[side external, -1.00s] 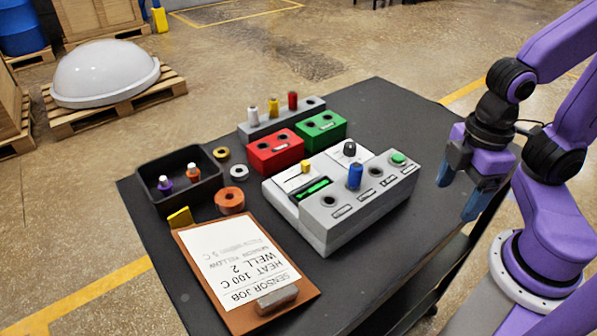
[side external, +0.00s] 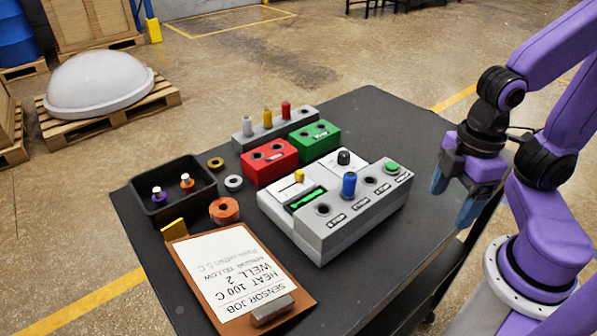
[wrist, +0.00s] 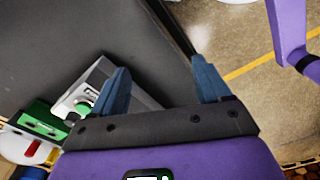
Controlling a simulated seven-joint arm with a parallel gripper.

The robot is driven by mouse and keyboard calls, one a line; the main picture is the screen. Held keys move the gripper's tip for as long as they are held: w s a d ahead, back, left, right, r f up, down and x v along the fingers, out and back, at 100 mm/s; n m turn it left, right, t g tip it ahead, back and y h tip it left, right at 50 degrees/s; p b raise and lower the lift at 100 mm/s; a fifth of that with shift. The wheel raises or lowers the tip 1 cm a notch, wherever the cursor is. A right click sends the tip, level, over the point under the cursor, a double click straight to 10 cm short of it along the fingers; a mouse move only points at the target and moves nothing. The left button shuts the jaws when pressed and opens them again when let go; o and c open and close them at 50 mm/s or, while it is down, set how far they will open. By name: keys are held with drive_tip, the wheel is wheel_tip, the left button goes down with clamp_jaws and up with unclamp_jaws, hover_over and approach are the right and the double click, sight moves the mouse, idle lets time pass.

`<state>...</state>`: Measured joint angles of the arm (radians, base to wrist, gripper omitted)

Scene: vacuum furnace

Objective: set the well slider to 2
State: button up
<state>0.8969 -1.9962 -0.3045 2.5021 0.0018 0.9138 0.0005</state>
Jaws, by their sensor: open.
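The grey control unit (side external: 333,235) stands on the dark table. A small yellow slider knob (side external: 299,176) sits on a slotted white panel at its left back, behind a green-lit display (side external: 306,198). I cannot read the slider's scale. A blue peg (side external: 349,185) stands upright in the unit's front row of holes. My gripper (side external: 452,204) is open and empty, to the right of the unit and apart from it. In the wrist view my gripper (wrist: 160,70) has its fingers spread, with part of the unit and its green button (wrist: 84,108) beyond the left finger.
A clipboard (side external: 240,275) reads "HEAT 100 C, WELL 2". Red (side external: 268,165) and green (side external: 314,140) blocks and a grey peg rack (side external: 243,142) stand behind the unit. A black tray (side external: 152,220) with two pegs is at left. The table's right side is clear.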

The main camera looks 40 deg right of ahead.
sight(300, 172)
drive_tip(key=c, duration=0.4)
drive_tip(key=shift+w+a+r, duration=0.15)
drive_tip(key=shift+w+a, duration=0.1)
drive_tip(key=shift+w, duration=0.05)
drive_tip(key=shift+c, duration=1.2)
drive_tip(key=w+a+r+m, duration=0.2)
drive_tip(key=w+a, duration=0.1)
drive_tip(key=w, duration=0.1)
drive_tip(key=w+a+r+m, duration=0.2)
drive_tip(key=w+r, duration=0.1)
drive_tip(key=w, duration=0.2)
drive_tip(key=w+a+r+m, duration=0.2)
drive_tip(key=w+a, duration=0.1)
drive_tip(key=w, duration=0.2)
drive_tip(key=shift+a+r+m, duration=0.35)
drive_tip(key=shift+m, duration=0.05)
drive_tip(key=w+a+r+m, duration=0.1)
drive_tip(key=w+r+m, duration=0.2)
drive_tip(key=w, duration=0.3)
drive_tip(key=w+a+r+m, duration=0.2)
drive_tip(key=w+m, duration=0.1)
drive_tip(key=w, duration=0.3)
drive_tip(key=f, duration=1.7)
drive_tip(key=shift+s+d, duration=0.15)
drive_tip(key=shift+d, duration=0.05)
